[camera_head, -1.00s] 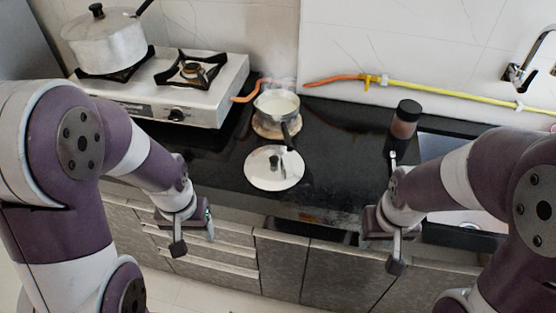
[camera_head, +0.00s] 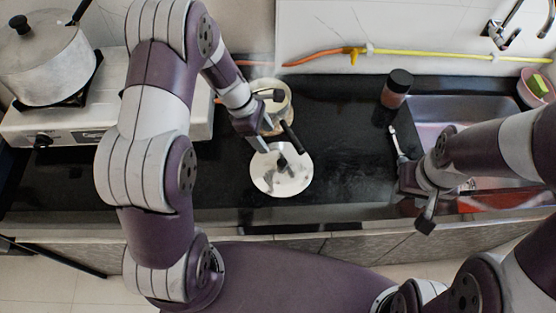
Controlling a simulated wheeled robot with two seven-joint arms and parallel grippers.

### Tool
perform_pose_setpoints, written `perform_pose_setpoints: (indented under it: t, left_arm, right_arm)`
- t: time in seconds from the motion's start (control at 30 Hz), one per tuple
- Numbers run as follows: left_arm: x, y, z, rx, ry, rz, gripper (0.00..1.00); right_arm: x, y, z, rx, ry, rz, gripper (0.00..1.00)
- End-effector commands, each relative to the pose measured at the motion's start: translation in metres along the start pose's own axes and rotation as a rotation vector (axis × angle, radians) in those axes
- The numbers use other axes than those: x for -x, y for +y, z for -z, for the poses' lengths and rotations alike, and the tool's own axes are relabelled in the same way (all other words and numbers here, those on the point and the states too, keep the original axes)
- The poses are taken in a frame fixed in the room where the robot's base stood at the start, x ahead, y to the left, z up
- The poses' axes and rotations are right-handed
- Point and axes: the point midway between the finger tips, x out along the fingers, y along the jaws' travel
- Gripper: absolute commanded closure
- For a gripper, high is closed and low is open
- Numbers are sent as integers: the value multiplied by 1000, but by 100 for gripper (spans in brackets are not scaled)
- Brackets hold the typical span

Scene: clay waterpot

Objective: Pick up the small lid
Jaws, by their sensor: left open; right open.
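The small lid (camera_head: 298,183) is a white disc with a dark knob at its middle. It lies on the black counter in front of the small pot. My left gripper (camera_head: 270,121) is open and empty, above and behind the lid, with one finger near the lid's back edge. It overlaps the small pot (camera_head: 283,112) in the picture, and I cannot tell its height or whether it touches anything. My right gripper (camera_head: 410,185) is open and empty by the counter's front edge, in front of the sink.
The small pot's black handle points toward the lid. A stove (camera_head: 22,128) with a large lidded pot (camera_head: 45,68) stands at left. A dark-capped jar (camera_head: 396,90) stands beside the sink (camera_head: 465,106). The counter (camera_head: 345,150) right of the lid is clear.

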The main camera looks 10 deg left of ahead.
Motion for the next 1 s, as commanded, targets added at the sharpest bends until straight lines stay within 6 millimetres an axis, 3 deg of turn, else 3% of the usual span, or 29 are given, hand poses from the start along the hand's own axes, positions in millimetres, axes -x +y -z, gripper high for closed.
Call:
perform_pose_setpoints:
  t: [0.2,0.37,0.6,0.87,1.0]
  left_arm:
    - [-47,-1,5,0,-5,5,37]
    - [-64,-2,6,-1,-6,5,37]
    - [-107,-4,0,-2,0,4,37]
    - [-111,-4,2,-3,-2,2,37]
    - [-111,-4,2,-3,-3,2,83]
  right_arm:
    - [2,0,0,0,0,0,57]
    - [4,0,0,0,0,0,57]
    - [10,0,1,0,0,0,57]
    - [10,0,1,0,0,0,57]
    - [10,0,1,0,0,0,57]
